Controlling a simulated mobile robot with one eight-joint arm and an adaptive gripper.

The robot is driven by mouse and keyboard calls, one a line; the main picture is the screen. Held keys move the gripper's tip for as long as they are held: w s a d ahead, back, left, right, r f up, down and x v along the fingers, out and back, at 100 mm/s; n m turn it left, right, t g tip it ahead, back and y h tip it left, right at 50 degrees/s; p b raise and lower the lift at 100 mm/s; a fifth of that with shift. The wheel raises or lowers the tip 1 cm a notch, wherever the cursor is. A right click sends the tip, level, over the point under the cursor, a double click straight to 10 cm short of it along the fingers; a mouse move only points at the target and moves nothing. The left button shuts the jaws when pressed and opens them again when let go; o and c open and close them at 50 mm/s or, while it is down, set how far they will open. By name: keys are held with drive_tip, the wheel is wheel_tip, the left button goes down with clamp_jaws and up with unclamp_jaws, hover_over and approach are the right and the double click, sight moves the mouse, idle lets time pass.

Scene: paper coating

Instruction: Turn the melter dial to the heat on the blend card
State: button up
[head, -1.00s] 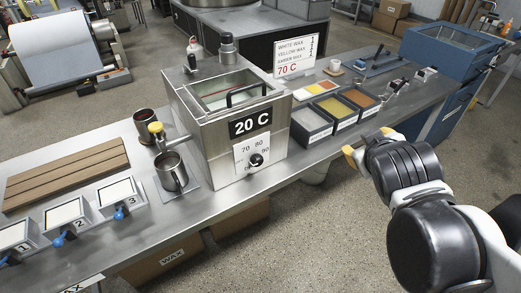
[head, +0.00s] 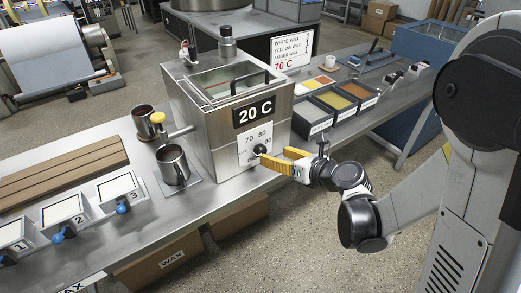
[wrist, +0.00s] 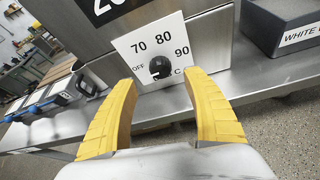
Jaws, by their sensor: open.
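The steel melter (head: 205,118) stands on the bench and its display reads 20 C. Its black round dial (head: 260,149) sits on a white scale plate marked OFF, 70, 80 and 90. In the wrist view the dial (wrist: 159,67) is centred and a small pale mark shows low on it, but I cannot tell its exact setting. The blend card (head: 292,48) behind lists white, yellow and amber wax and 70 C in red. My gripper (head: 276,159) is open, in front of the dial, with yellow fingers to either side in the wrist view. Contact is not visible.
Wax bins (head: 338,101) stand right of the melter. A metal cup (head: 173,166) stands under the spout at left, with numbered trays (head: 120,190) and wooden slats (head: 62,170) further left. The floor in front of the bench is open, with cardboard boxes beneath.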

sight(263, 151)
drive_tip(key=b+x, duration=0.2)
drive_tip(key=x, duration=0.6)
drive_tip(key=shift+w, duration=0.15)
drive_tip(key=c, duration=1.2)
